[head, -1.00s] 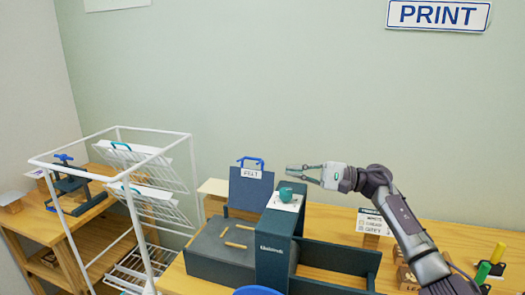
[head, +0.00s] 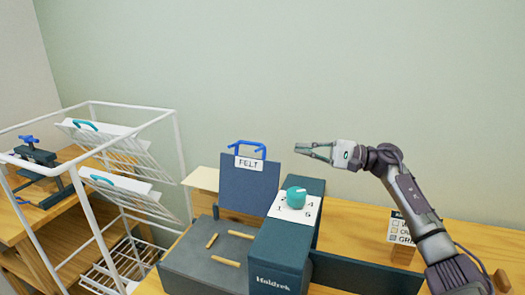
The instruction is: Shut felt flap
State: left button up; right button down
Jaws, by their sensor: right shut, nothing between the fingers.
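The felt flap (head: 248,187) is a dark blue panel with a white "FELT" label and a blue handle (head: 247,148) on its top edge. It stands upright, open, at the back of a low dark grey bed (head: 205,265) on the table. My right gripper (head: 300,149) is shut and empty, in the air to the right of the handle and apart from it. Its fingers point left, towards the flap. My left gripper is not in view.
A dark box marked "Holdrek" (head: 275,262) with a teal knob (head: 296,197) stands right of the bed. Several wooden sticks (head: 226,262) lie on the bed. A white wire rack (head: 183,160) stands at left. A small sign (head: 402,231) stands at right.

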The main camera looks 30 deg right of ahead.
aim_at(261, 145)
jog(key=p+x, duration=0.2)
jog(key=x, duration=0.1)
jog(key=s+a+p+x, duration=0.1)
jog(key=p+x, duration=0.1)
jog(key=x, duration=0.2)
jog(key=s+p+x, duration=0.1)
jog(key=p+x, duration=0.1)
jog(key=x, duration=0.1)
jog(key=shift+w+a+r, duration=0.15)
jog(key=shift+a+r, duration=0.25)
jog(key=shift+a, duration=0.05)
jog(key=shift+w+f, duration=0.1)
